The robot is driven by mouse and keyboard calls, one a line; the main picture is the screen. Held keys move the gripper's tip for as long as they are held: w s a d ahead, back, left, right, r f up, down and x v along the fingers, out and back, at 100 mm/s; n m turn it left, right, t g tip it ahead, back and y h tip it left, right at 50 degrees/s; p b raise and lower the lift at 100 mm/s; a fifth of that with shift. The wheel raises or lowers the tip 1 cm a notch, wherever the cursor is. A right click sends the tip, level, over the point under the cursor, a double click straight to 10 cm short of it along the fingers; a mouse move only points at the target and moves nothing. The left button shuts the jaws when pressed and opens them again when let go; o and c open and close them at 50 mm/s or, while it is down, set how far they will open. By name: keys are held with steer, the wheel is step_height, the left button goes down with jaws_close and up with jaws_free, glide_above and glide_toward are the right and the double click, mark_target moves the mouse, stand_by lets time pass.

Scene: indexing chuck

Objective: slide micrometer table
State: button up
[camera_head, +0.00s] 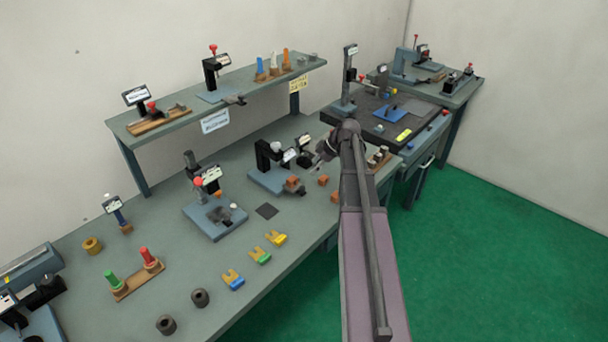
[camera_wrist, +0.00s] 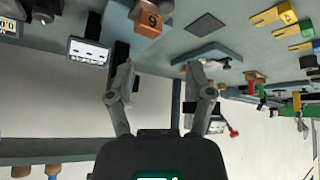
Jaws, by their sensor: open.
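No part is clearly marked as the micrometer table, so I cannot tell for sure which it is. A measuring station (camera_head: 268,181) with a blue-grey base, black upright and small displays stands on the bench in the head view. An orange block (camera_head: 292,182) sits at its front; an orange block marked 9 (camera_wrist: 150,17) and a display (camera_wrist: 88,51) show in the wrist view. My gripper (camera_head: 322,155) is at the right of this station, partly hidden by my arm. In the wrist view my gripper (camera_wrist: 160,75) has its fingers spread, with nothing between the tips.
Another station (camera_head: 214,220) with a red knob stands to the left. A dark square pad (camera_head: 266,211) and several coloured fork gauges (camera_head: 260,256) lie in front. A raised shelf (camera_head: 190,115) runs behind. A dark plate (camera_head: 372,132) with instruments lies at the right.

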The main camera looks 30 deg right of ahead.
mark_target(303, 187)
steer(key=r+g+p, duration=0.1)
steer(key=d+r+n+g+p, duration=0.1)
steer(key=r+p, duration=0.1)
steer(key=shift+w+d+n+g+h, duration=0.15)
steer(key=shift+d+n+g+h, duration=0.15)
steer(key=shift+d+g+h, duration=0.1)
steer(key=shift+a+f, duration=0.1)
steer(key=shift+f, duration=0.05)
steer(key=b+x, duration=1.2)
steer(key=x, duration=0.1)
steer(key=shift+w+a+f+b, duration=0.1)
steer(key=shift+a+f+b, duration=0.05)
steer(key=shift+f+b, duration=0.15)
stand_by(0.5)
steer(key=shift+r, duration=0.1)
